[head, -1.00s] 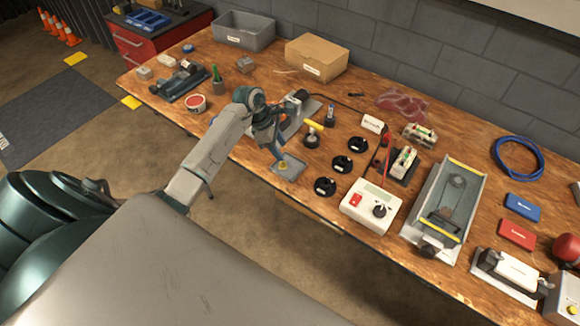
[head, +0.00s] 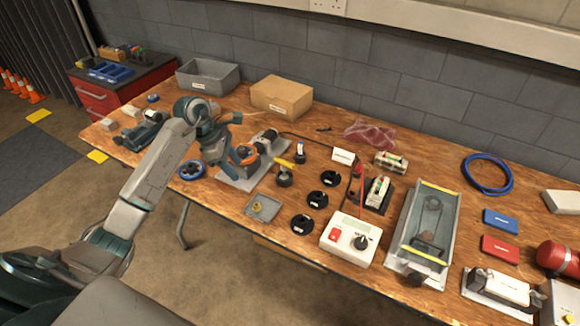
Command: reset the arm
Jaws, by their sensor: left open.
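My left arm reaches in from the left of the head view over the wooden bench. My right gripper is not in view.
Right of the tray are several black discs (head: 317,200), a white box with a red switch (head: 350,239) and a long grey fixture (head: 424,230). A grey bin (head: 208,78) and cardboard box (head: 281,98) stand behind.

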